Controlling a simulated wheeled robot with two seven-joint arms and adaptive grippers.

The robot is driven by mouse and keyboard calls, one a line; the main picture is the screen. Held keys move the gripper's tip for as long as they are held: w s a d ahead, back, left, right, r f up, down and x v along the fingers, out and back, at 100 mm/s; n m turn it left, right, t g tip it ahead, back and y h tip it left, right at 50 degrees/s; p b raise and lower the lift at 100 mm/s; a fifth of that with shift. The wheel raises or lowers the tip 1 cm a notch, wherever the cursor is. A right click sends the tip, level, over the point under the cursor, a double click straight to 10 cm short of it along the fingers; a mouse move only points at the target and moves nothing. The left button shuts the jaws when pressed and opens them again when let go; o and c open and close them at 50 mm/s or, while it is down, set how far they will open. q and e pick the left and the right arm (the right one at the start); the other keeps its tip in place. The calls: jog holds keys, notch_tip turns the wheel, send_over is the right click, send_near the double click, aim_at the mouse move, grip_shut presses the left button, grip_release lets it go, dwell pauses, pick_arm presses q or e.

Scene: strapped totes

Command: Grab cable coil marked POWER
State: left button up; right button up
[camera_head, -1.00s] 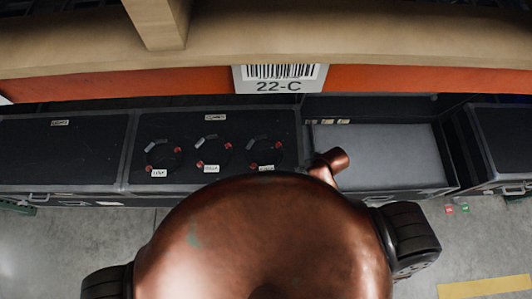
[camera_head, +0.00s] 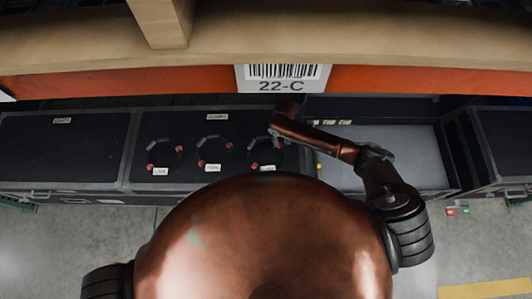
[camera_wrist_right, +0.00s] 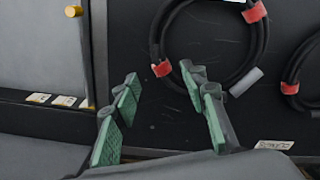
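Three dark cable coils with red bands and white tags lie in a row on a black case lid (camera_head: 190,180): a left coil (camera_head: 148,155), a middle coil (camera_head: 199,153) and a right coil (camera_head: 251,154). The tags are too small to read surely, so I cannot tell which says POWER. My right arm reaches over the lid beside the right coil. In the right wrist view, my right gripper (camera_wrist_right: 160,75) is open and empty, its green-padded fingers near that coil (camera_wrist_right: 153,32). Its fingertips do not show clearly in the head view. My left gripper is not in view.
An open case with a grey interior (camera_head: 415,165) stands right of the coils. Another closed lid (camera_head: 60,150) is at the left. A shelf beam with a 22-C sign (camera_head: 283,78) hangs above the cases' far side.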

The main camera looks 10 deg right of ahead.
aim_at(281, 146)
notch_tip(281, 146, down, 7)
jog(key=shift+a+f+b, duration=0.15)
jog(key=shift+f+b, duration=0.05)
jog(key=shift+b, duration=0.45)
jog(key=shift+c, duration=0.7)
grip_shut()
jog(key=shift+w, duration=0.1)
